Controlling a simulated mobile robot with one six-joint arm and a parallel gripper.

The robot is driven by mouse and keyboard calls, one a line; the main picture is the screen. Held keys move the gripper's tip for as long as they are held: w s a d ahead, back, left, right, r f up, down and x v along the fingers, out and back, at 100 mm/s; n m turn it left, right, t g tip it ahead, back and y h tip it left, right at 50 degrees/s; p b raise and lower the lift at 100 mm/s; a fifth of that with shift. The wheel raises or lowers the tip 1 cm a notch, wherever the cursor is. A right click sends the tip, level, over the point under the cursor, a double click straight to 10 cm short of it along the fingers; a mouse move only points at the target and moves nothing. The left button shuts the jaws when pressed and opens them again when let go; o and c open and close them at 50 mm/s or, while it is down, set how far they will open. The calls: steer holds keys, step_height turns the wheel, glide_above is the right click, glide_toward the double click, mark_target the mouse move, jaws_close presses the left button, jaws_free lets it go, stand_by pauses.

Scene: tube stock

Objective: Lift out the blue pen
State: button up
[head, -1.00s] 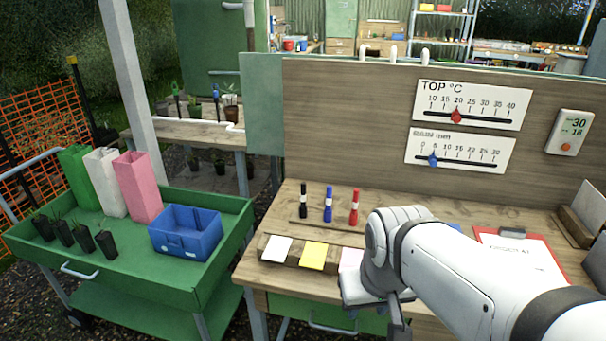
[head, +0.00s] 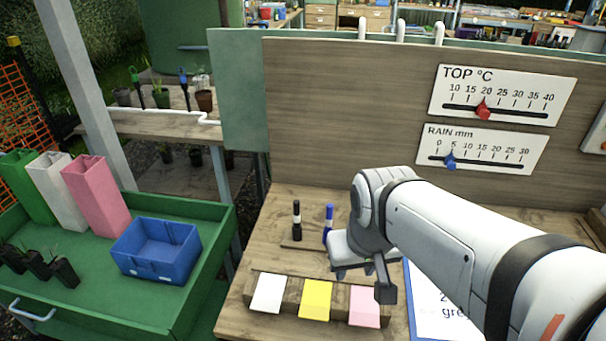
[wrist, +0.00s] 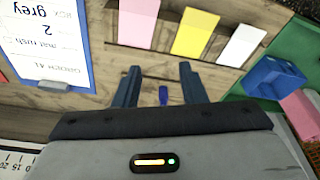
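The blue pen (head: 328,222) stands upright in the wooden strip on the bench, just left of my gripper in the head view. In the wrist view, a short piece of the blue pen (wrist: 163,95) shows in the gap between my fingers. My gripper (head: 364,281) is open and empty, with one finger partly hidden in the head view. Its two spread dark fingers (wrist: 158,76) show clearly in the wrist view. The black pen (head: 296,221) stands to the left of the blue one. The red pen is hidden behind my arm in the head view.
White, yellow and pink cards (head: 315,300) lie on a block in front of the pens. A blue clipboard (wrist: 75,74) with a sheet lies beside them. The upright board (head: 340,120) with gauges stands behind. A blue bin (head: 190,262) sits on the green cart at left.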

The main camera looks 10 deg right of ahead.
steer(key=w+r+p, duration=0.1)
steer(key=w, duration=0.2)
steer(key=w+n+p, duration=0.1)
steer(key=w, duration=0.2)
steer(key=w+r+n+p, duration=0.1)
steer(key=w+p, duration=0.1)
steer(key=w, duration=0.2)
steer(key=shift+w+d+r+g, duration=0.1)
steer(key=shift+d+r+g, duration=0.15)
steer(key=shift+r+g, duration=0.05)
steer(key=n+p, duration=0.3)
glide_above(329, 215)
steer(key=f, duration=0.2)
steer(key=shift+w+d+f+g+y, duration=0.2)
steer(key=shift+f+g+y, duration=0.1)
steer(key=shift+g, duration=0.1)
steer(key=shift+w+f, duration=0.15)
steer(key=shift+f, duration=0.45)
steer(key=f+p, duration=0.1)
steer(key=f, duration=0.6)
steer(key=shift+w+a+p, duration=0.1)
steer(key=shift+w+p, duration=0.1)
steer(key=shift+p, duration=0.2)
steer(key=shift+r, duration=0.1)
steer(key=shift+c, duration=0.2)
jaws_close()
